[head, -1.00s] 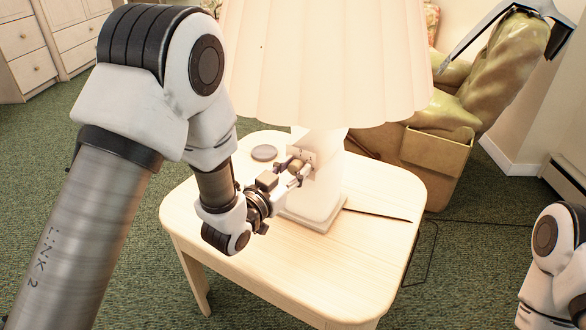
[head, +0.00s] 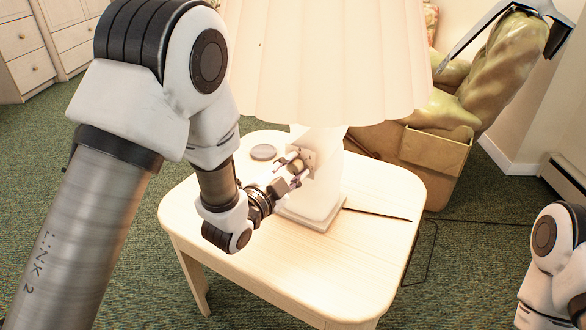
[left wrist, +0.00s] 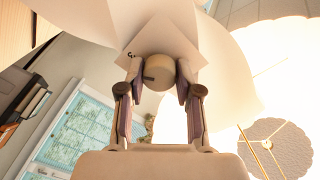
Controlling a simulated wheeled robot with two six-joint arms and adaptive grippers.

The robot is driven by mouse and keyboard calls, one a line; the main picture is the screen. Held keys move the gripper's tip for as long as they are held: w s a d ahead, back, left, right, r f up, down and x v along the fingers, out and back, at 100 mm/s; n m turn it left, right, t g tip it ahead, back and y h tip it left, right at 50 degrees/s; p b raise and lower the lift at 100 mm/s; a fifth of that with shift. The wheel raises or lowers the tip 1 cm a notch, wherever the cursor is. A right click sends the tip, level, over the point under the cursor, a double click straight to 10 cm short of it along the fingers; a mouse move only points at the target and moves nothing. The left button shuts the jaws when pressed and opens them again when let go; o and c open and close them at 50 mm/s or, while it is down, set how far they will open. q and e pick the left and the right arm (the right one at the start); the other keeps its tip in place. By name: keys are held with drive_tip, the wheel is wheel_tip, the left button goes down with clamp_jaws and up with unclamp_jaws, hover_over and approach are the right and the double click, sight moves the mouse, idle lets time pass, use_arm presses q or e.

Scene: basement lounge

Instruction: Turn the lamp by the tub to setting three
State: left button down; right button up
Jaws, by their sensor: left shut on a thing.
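The lamp has a pale pleated shade (head: 330,65) and a cream body (head: 325,190) on a square foot, and it stands upright on a light wooden side table (head: 350,265). A short round tan knob (left wrist: 160,72) sticks out of a plate (left wrist: 165,38) on the lamp's body. A dark pointer line on the knob points left in the left wrist view, and a small dark mark shows on the plate's left corner. My left gripper (head: 293,172) is shut on the knob, a finger on each side, in the left wrist view too (left wrist: 160,82). My right gripper is out of view.
A grey disc (head: 263,152) lies on the table behind my left wrist. A tan bin (head: 436,165) with yellowish lumpy contents stands behind the table. A dark cord (head: 378,214) runs from the lamp across the table. Green carpet lies around; drawers (head: 25,50) stand back left.

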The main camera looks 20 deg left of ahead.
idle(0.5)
use_arm(q)
drive_tip(key=c, duration=0.8)
unclamp_jaws()
drive_tip(key=v, duration=0.7)
drive_tip(key=shift+s, duration=0.25)
